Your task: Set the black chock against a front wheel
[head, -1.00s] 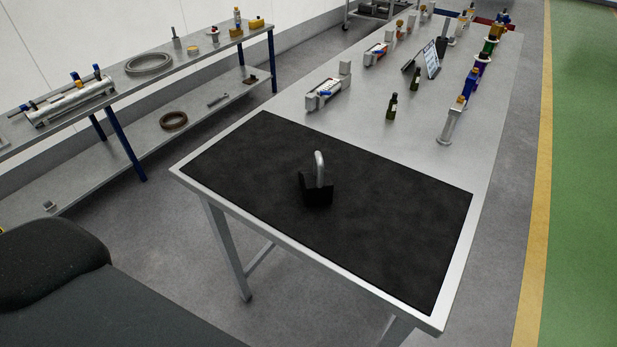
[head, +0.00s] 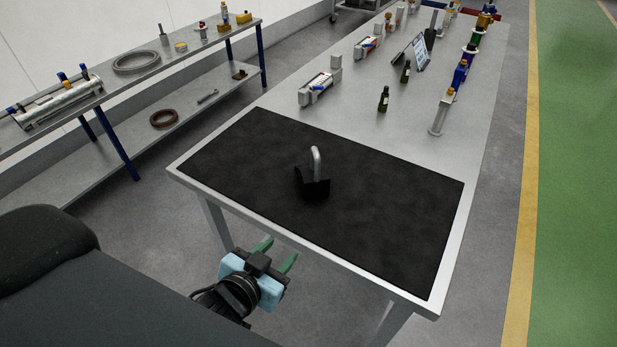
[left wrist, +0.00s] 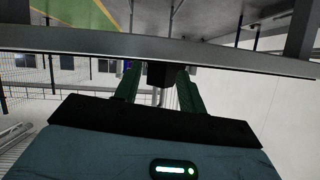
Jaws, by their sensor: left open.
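The black chock (head: 313,186) sits on the black mat of the table, its grey looped handle (head: 316,158) standing up. My left gripper (head: 278,249) has green fingers and is open and empty. It is in front of the table's near edge, apart from the chock. In the left wrist view, which looks upside down, the chock (left wrist: 160,75) shows between the fingers (left wrist: 158,82), beyond the table edge. No front wheel shows in these frames. My right gripper is not in view.
The table (head: 440,262) has a pale metal rim around the mat (head: 390,220). Bottles (head: 383,99), holders and a tablet stand (head: 418,52) occupy its far part. A shelf (head: 185,60) with parts stands at the left. Open floor (head: 500,250) lies at the right.

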